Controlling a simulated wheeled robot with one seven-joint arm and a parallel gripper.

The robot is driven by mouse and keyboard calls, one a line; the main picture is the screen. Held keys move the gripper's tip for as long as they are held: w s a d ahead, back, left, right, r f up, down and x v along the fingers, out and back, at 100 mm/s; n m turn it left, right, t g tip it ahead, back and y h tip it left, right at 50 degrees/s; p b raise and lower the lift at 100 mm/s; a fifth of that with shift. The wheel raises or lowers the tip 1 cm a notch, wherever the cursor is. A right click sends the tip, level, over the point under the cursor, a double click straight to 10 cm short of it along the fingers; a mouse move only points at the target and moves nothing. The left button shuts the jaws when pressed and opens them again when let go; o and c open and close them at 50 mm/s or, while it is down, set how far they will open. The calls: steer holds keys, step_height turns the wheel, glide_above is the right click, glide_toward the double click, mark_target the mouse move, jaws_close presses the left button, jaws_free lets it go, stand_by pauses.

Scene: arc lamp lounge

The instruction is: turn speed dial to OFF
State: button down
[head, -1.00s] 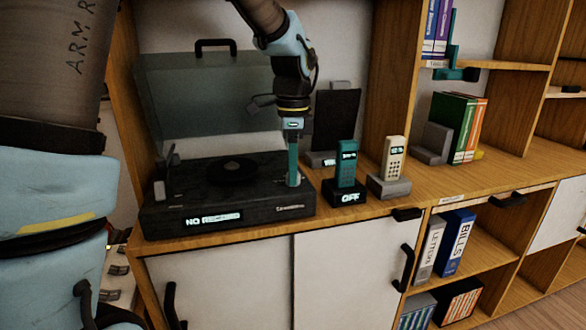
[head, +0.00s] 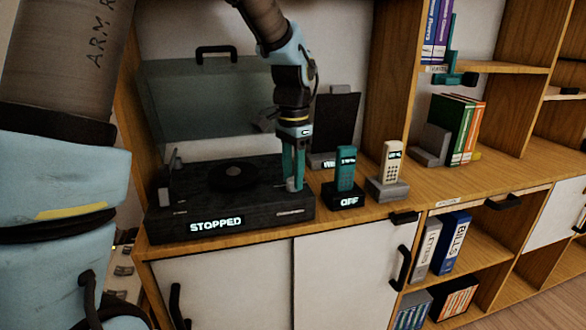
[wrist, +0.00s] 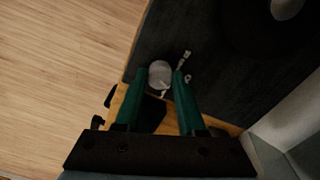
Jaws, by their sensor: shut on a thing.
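The speed dial (wrist: 160,74) is a small round grey knob on the dark turntable deck, seen in the wrist view between my fingertips. My gripper (wrist: 159,78) is shut on it, one green finger at each side. The turntable's front display (head: 216,225) reads STOPPED.
The turntable's clear lid (head: 205,100) stands open behind. A teal phone (head: 345,168) on a black base showing OFF and a cream phone (head: 391,163) stand close to the right. A dark panel (head: 336,122) stands behind them. Shelves with books fill the right.

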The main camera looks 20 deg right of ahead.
mark_target(293, 179)
steer(key=n+p, duration=0.1)
steer(key=n, duration=0.3)
steer(key=shift+n+p, duration=0.3)
stand_by(0.3)
steer(key=c, duration=0.5)
jaws_free()
step_height(293, 179, up, 11)
steer(key=shift+f, duration=0.1)
stand_by(0.5)
